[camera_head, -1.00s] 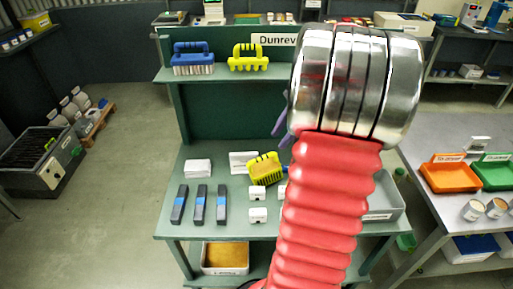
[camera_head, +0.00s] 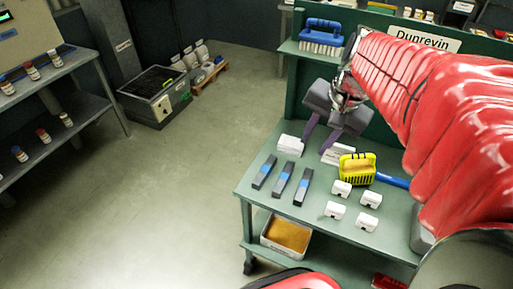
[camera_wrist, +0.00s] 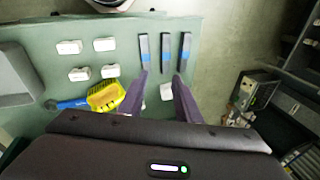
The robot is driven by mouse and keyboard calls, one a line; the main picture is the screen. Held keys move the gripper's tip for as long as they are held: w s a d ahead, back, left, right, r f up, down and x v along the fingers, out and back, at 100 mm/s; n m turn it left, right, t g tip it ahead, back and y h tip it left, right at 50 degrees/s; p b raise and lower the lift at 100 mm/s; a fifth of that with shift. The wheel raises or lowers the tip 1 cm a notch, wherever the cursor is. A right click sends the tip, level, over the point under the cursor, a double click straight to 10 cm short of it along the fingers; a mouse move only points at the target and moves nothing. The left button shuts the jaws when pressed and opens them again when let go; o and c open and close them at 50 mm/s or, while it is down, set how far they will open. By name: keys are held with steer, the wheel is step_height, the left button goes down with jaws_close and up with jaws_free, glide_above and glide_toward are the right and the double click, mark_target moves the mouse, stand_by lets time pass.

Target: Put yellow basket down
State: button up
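The yellow basket (camera_head: 357,167), with tan contents, sits on the green table. It also shows in the wrist view (camera_wrist: 105,96), left of my fingers, with a blue handle-like piece (camera_head: 393,181) beside it; I cannot tell whether they are joined. My gripper (camera_head: 315,147) hangs above the table, left of the basket and apart from it. In the wrist view its two purple fingers (camera_wrist: 160,79) are spread with nothing held between them.
Several dark bars with blue bands (camera_head: 283,184) and several small white blocks (camera_head: 336,210) lie on the table. A tan-filled tray (camera_head: 287,236) is below. Floor at left is open.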

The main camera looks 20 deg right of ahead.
steer(key=s+a+n+t, duration=0.1)
steer(key=s+a+n, duration=0.2)
steer(key=a+n, duration=0.2)
steer(key=s+a+n+t, duration=0.1)
steer(key=s+a+n, duration=0.3)
steer(key=a, duration=0.5)
steer(key=shift+a+f+n+t+h, duration=0.15)
steer(key=shift+f+n+t+h, duration=0.2)
steer(key=shift+n, duration=0.55)
steer(key=shift+o, duration=0.4)
steer(key=shift+r, duration=0.1)
